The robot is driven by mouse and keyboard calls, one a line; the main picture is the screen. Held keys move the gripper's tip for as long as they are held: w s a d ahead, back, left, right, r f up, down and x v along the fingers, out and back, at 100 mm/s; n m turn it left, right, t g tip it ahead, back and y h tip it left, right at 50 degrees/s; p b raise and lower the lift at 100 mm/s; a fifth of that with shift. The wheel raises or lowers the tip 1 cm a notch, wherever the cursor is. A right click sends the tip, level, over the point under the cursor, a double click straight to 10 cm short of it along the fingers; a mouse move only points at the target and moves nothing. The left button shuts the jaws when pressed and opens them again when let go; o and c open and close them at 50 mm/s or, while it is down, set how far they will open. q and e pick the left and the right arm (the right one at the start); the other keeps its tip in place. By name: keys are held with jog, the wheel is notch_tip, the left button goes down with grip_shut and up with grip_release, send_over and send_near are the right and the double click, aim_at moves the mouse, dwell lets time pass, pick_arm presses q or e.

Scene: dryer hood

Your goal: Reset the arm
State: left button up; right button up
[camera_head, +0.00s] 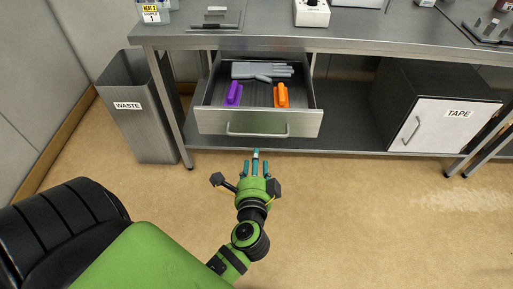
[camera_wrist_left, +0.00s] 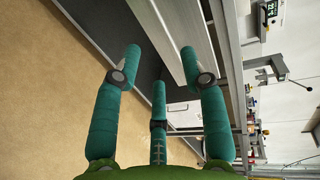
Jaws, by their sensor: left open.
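My left gripper (camera_head: 256,165) is green with teal fingers. In the head view it is in front of the open drawer (camera_head: 260,125), a little below its handle, apart from it. In the left wrist view its teal fingers (camera_wrist_left: 160,75) are spread open with nothing between them. The drawer holds a grey glove (camera_head: 262,70), a purple clip-like item (camera_head: 233,93) and an orange one (camera_head: 281,95). My right gripper is not in view.
A metal bin labelled WASTE (camera_head: 140,120) stands left of the workbench (camera_head: 350,42). A cabinet labelled TAPE (camera_head: 455,130) sits under the bench at right. The tan floor (camera_head: 350,210) in front is clear.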

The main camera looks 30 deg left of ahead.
pick_arm(q)
jog(key=s+d+f+n+g+h+p, duration=0.15)
jog(key=s+f, duration=0.25)
jog(key=f, duration=0.6)
jog(key=s+d+f+g+h+p, duration=0.1)
jog(key=s+d+f+g+h, duration=0.25)
jog(key=f, duration=0.65)
jog(key=s+d+f+n+g+h+p, duration=0.15)
jog(key=s+f, duration=0.25)
jog(key=f, duration=0.6)
jog(key=s+a+f+n+g+h+p, duration=0.1)
jog(key=s+f+n+g, duration=0.2)
jog(key=s, duration=0.8)
jog(key=s+a+f+n+g+h, duration=0.1)
jog(key=s+a+f+n+g, duration=0.1)
jog(key=s+f, duration=0.4)
jog(key=s+n+g, duration=0.1)
jog(key=s, duration=0.4)
jog(key=shift+s+a+f+p, duration=0.2)
jog(key=shift+f+p, duration=0.1)
jog(key=shift+p, duration=0.1)
